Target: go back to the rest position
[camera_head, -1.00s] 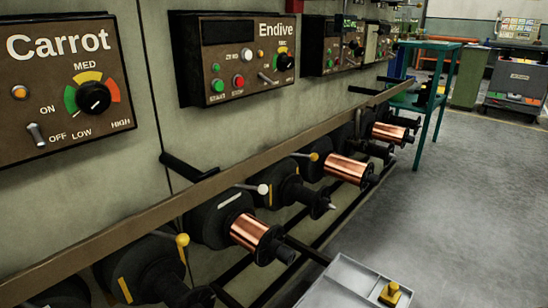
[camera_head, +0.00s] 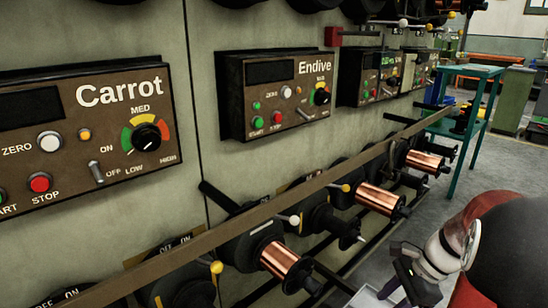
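My arm shows at the lower right, with a black and red link and a white wrist part. My gripper (camera_head: 402,282) is the dark part at the end of it, low in the picture and in front of the spool row. It is small and seen at an angle, so I cannot tell whether its fingers are open or shut. I see nothing clearly held in it. The grey tray (camera_head: 364,298) is mostly hidden behind the gripper and cut off by the lower edge.
The Carrot panel (camera_head: 92,178) and Endive panel (camera_head: 288,101) hang on the wall at left. Below runs a long brown rail (camera_head: 250,220) over copper spools (camera_head: 287,266) on spindles. A teal table (camera_head: 477,72) stands farther back. Grey floor shows at right.

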